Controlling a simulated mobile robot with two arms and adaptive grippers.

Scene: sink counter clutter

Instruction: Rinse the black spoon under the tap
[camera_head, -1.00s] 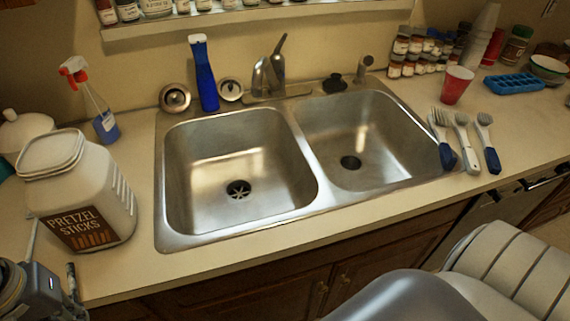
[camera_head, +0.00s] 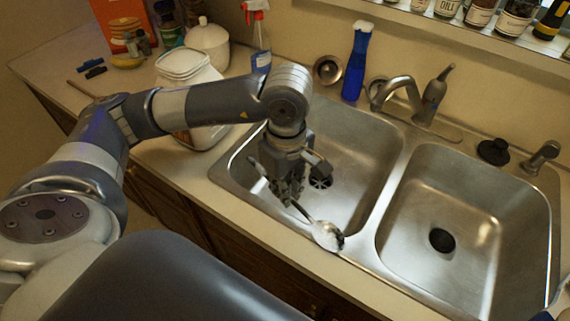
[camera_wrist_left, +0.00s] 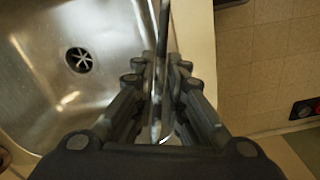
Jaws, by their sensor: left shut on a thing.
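My left gripper (camera_head: 287,198) is shut on the handle of a spoon over the front part of the left basin (camera_head: 370,180). The spoon's shiny bowl (camera_head: 328,236) points toward the right, over the front rim near the divider; the handle end (camera_head: 256,165) sticks out on the other side. The spoon looks grey and reflective rather than plain black. In the left wrist view the dark handle (camera_wrist_left: 163,35) runs between the fingers (camera_wrist_left: 160,95). The tap (camera_head: 402,92) stands behind the basins, away from the spoon. I cannot see any water running. My right gripper is out of view.
The right basin (camera_head: 470,215) is empty. A blue bottle (camera_head: 356,65), a spray bottle (camera_head: 261,45) and a white jar (camera_head: 190,65) stand behind or beside my left arm. A black stopper (camera_head: 494,151) lies on the back rim.

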